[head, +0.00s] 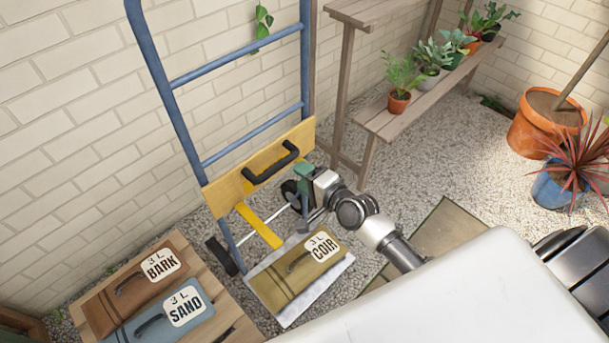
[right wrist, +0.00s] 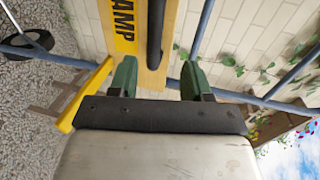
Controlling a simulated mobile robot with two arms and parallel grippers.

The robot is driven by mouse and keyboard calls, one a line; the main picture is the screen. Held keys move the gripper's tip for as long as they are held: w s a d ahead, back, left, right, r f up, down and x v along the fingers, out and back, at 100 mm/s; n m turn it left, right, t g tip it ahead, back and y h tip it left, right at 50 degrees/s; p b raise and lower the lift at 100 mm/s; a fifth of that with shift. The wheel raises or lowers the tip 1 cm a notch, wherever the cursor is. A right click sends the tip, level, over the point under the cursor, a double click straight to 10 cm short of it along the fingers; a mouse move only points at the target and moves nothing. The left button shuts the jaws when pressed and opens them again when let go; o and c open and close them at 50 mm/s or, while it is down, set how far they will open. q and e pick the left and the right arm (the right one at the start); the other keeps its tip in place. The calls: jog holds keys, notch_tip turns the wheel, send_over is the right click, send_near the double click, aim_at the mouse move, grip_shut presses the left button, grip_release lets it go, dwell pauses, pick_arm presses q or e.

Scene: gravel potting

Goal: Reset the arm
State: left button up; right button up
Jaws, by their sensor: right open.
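My right arm reaches in from the lower right in the head view. My right gripper (head: 304,178) has green fingers and is beside the wooden board with the black handle. In the right wrist view the right gripper (right wrist: 158,82) is open, with nothing between its fingers. The black handle (right wrist: 155,40) on the wooden board (right wrist: 178,45) lies beyond the fingertips, apart from them as far as I can tell. A yellow label on the board reads "AMP", partly cut off. My left gripper is out of view.
A blue hand truck (head: 232,60) leans at the brick wall, with the board across it and a COIR bag (head: 280,284) on its plate. BARK (head: 122,302) and SAND (head: 150,322) bags lie on a wooden pallet (head: 236,325). Potted plants line a bench (head: 425,110) at the back right.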

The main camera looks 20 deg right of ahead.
dwell(0.3)
jog(key=s+f+n+g+h, duration=0.5)
jog(key=s+f+n+g, duration=0.9)
jog(key=s+f, duration=1.25)
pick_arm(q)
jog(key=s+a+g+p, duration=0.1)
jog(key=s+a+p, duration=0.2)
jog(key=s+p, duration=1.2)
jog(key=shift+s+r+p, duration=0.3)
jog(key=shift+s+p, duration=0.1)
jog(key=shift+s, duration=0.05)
pick_arm(e)
jog(key=s+d+n, duration=0.2)
jog(key=s, duration=1.4)
jog(key=shift+s+d+r, duration=0.3)
jog(key=shift+s+r, duration=0.1)
